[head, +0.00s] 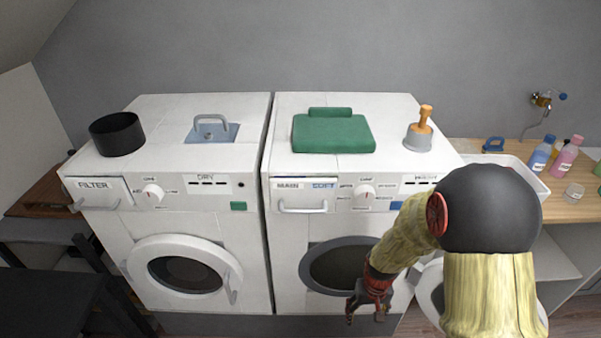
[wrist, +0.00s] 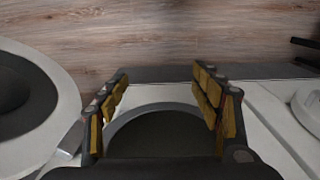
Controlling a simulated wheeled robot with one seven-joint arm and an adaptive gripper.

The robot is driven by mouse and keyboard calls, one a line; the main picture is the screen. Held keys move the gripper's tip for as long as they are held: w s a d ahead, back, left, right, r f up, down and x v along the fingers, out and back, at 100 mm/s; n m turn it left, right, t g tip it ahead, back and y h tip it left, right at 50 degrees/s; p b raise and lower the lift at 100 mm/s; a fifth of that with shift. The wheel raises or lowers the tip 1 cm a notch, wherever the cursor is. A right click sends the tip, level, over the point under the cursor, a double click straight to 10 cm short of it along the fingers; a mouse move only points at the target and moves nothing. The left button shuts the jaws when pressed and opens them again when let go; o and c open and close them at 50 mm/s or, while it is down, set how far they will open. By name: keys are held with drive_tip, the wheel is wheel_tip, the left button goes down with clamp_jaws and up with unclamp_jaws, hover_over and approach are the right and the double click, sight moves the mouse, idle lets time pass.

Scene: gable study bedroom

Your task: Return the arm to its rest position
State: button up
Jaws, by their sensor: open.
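My gripper (head: 367,307) hangs low in front of the right washing machine (head: 285,240), near its dark round door opening (head: 340,268). In the wrist view the two padded fingers (wrist: 165,100) stand wide apart with nothing between them. Part of a grey ring with a dark inside (wrist: 155,132) shows beyond the fingers. My arm comes down from the right of the head view, bent, and hides part of the right machine's front.
The left machine (head: 105,225) has its round door (head: 183,270) shut. An open round door (head: 430,285) stands right of my gripper, partly hidden by my arm.

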drive_tip(key=s+r+t, duration=0.1)
drive_tip(key=s+r, duration=0.4)
drive_tip(key=r, duration=0.7)
drive_tip(key=s+r+t, duration=0.2)
drive_tip(key=s+r, duration=0.3)
drive_tip(key=r, duration=0.7)
drive_tip(key=s+r+t, duration=0.2)
drive_tip(key=s+r, duration=0.4)
drive_tip(key=r, duration=0.5)
drive_tip(key=shift+a+r, duration=0.35)
drive_tip(key=shift+r, duration=0.05)
drive_tip(key=shift+c, duration=0.4)
